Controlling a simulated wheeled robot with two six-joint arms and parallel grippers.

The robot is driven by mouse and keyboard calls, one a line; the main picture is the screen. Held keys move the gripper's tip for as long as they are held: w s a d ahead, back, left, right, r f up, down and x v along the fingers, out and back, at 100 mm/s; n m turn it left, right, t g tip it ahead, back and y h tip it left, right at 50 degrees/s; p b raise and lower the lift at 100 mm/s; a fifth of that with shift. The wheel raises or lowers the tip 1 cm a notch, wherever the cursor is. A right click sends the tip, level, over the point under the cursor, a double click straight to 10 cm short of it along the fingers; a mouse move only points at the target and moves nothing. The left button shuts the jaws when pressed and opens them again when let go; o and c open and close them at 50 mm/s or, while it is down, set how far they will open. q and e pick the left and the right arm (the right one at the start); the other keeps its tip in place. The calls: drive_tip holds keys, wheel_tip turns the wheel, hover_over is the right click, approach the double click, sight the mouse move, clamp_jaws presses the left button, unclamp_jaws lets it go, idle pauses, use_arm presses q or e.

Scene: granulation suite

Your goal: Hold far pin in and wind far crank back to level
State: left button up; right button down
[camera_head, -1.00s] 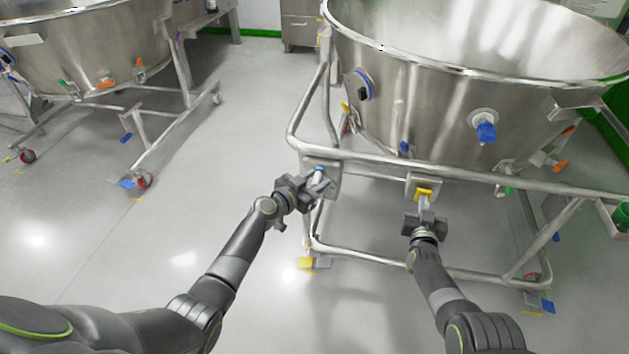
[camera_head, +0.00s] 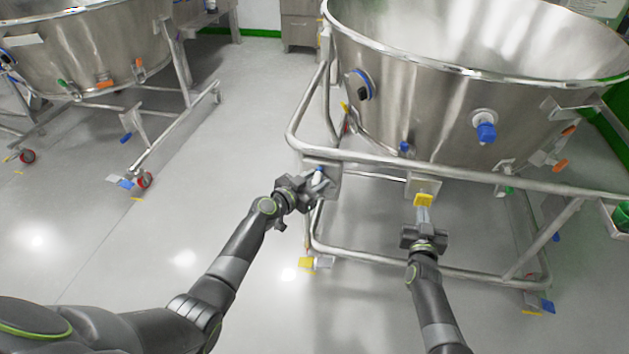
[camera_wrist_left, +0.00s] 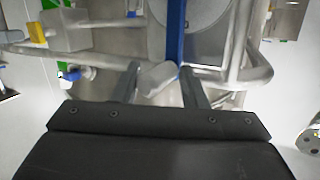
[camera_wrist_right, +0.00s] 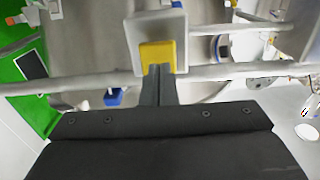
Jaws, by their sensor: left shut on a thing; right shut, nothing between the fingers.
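The left gripper (camera_head: 316,184) is at the crank on the plate at the frame's left corner. In the left wrist view the crank has a blue arm (camera_wrist_left: 176,35) and a rounded grey grip (camera_wrist_left: 157,76). The fingers are on either side of this grip, shut on it. The yellow pin (camera_head: 423,200) sits on a square plate on the front rail. The right gripper (camera_head: 424,218) is shut and empty, its fingertips in front of the pin. In the right wrist view they overlap the lower edge of the yellow pin (camera_wrist_right: 158,56); whether they touch is unclear.
The big steel bowl (camera_head: 430,110) hangs above the tubular frame (camera_head: 400,168). A blue-capped port (camera_head: 486,132) juts from its side. A second bowl (camera_head: 90,50) on casters stands at the far left. The floor (camera_head: 210,160) between them is clear.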

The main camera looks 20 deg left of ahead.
use_arm(q)
drive_tip(key=shift+w+r, duration=0.1)
drive_tip(key=shift+r, duration=0.1)
use_arm(e)
drive_tip(key=shift+s+d, duration=0.2)
drive_tip(key=shift+s, duration=1.85)
use_arm(q)
drive_tip(key=o, duration=0.8)
drive_tip(key=shift+d, duration=0.1)
drive_tip(key=shift+c, duration=0.2)
drive_tip(key=shift+w+f, duration=0.1)
drive_tip(key=shift+f, duration=0.15)
drive_tip(key=s, duration=1)
drive_tip(key=shift+s+d, duration=0.15)
drive_tip(key=shift+d, duration=0.15)
